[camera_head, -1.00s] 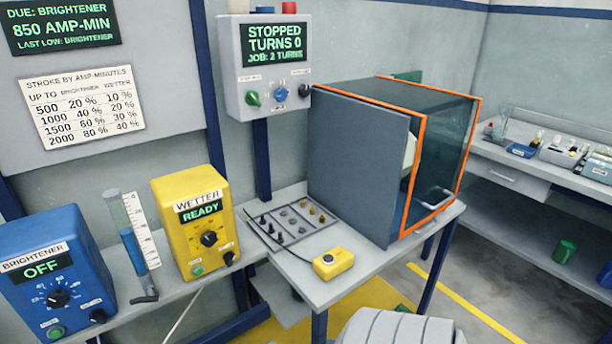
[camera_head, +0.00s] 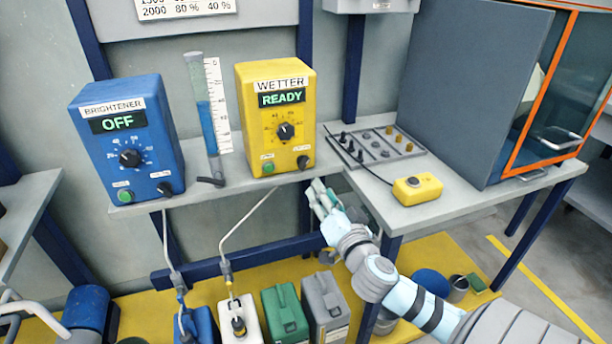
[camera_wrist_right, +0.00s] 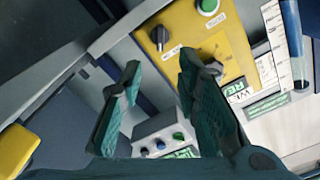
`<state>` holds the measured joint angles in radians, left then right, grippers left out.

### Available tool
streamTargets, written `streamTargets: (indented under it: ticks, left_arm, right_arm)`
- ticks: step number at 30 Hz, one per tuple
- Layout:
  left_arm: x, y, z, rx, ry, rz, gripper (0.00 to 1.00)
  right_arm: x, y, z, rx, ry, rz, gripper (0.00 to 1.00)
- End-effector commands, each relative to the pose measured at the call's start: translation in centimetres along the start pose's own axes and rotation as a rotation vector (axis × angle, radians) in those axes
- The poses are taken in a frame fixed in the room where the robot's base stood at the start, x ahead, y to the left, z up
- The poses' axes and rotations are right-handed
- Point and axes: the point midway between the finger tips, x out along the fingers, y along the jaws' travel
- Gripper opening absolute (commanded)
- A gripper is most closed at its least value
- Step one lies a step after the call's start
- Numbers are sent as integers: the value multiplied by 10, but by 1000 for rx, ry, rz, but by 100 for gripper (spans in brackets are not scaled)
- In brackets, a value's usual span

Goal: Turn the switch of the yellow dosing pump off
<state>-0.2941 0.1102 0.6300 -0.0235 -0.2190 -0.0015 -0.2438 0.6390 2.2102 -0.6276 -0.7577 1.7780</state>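The yellow dosing pump (camera_head: 250,100), labelled WETTER, stands on the narrow shelf with its display reading READY. Its black switch (camera_head: 303,162) is at the lower right of the front face, with a green button (camera_head: 268,168) at lower left and a dial (camera_head: 285,131) above. My right gripper (camera_head: 318,190) is below and in front of the switch, apart from it. In the right wrist view the pump appears upside down, and the switch (camera_wrist_right: 160,35) shows beyond the gap between the open, empty fingers (camera_wrist_right: 158,78). My left gripper is not in view.
The blue BRIGHTENER pump (camera_head: 130,135), reading OFF, and a graduated tube (camera_head: 207,115) stand left of the yellow pump. A side table (camera_head: 440,205) with a yellow button box (camera_head: 417,188) is to the right. Several canisters stand on the floor, including a green one (camera_head: 284,315).

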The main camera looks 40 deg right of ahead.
Motion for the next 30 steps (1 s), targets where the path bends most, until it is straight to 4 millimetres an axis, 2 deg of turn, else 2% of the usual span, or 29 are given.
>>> streamTargets:
  ticks: [6, 9, 12, 16, 24, 30]
  left_arm:
    - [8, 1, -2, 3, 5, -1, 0]
    - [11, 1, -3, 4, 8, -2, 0]
    - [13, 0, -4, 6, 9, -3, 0]
    - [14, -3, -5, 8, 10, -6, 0]
    - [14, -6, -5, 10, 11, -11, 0]
    - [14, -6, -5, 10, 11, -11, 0]
  right_arm:
    - [65, -1, 0, 4, 2, -1, 30]
    - [90, -1, 1, 5, 0, 0, 30]
    - [108, 0, 1, 2, -2, 0, 30]
    - [119, -1, 1, 2, -3, 0, 30]
    - [120, -1, 1, 1, -4, -1, 28]
    - [120, -1, 1, 1, -4, -1, 0]
